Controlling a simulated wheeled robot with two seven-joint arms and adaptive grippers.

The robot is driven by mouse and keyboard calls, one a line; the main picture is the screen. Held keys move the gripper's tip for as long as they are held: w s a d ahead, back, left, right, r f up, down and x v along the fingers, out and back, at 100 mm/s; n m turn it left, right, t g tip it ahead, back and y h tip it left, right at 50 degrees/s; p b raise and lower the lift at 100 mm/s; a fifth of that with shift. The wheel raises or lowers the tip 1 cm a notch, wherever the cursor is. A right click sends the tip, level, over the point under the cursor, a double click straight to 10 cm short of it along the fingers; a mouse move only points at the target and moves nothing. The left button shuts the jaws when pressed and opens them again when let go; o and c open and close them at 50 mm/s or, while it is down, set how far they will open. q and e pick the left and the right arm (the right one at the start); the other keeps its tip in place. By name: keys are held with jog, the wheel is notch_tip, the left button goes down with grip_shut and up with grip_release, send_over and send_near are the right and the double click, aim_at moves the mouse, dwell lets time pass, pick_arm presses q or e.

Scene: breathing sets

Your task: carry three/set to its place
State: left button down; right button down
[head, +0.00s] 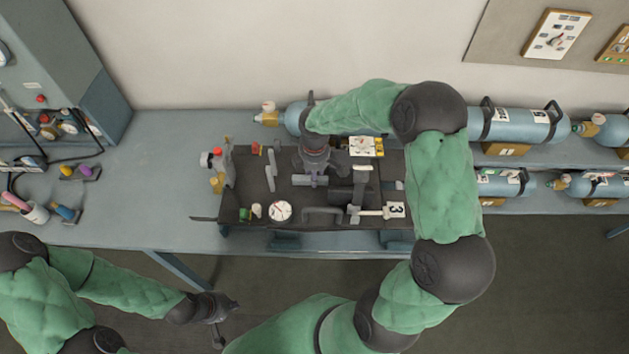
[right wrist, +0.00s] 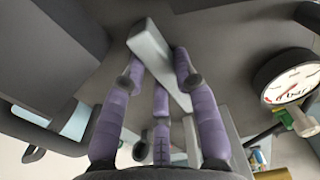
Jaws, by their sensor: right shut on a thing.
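Set three is a dark flat tray-like board (head: 240,165) on the bench, carrying a white tag with a 3 (head: 397,210), a round gauge (head: 280,211) and several fittings. My right gripper (head: 312,176) is over the middle of the board, shut on a grey bar (right wrist: 153,50). The bar runs between its purple fingers in the right wrist view (right wrist: 160,85), where the gauge (right wrist: 290,85) also shows at the right. My left gripper (head: 218,318) hangs in front of the bench at the lower left, away from the set; its fingers are too small to read.
Several blue cylinders (head: 507,124) with valves lie on the shelves at the right; another (head: 295,118) lies behind the board, partly behind my right arm. The bench (head: 165,185) is clear left of the board.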

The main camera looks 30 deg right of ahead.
jog(key=shift+w+r, duration=0.1)
jog(key=shift+r, duration=0.55)
jog(key=shift+f+b, duration=0.15)
jog(key=shift+b, duration=0.25)
notch_tip(320, 180, down, 4)
jog(key=b, duration=0.5)
jog(key=shift+f, duration=0.2)
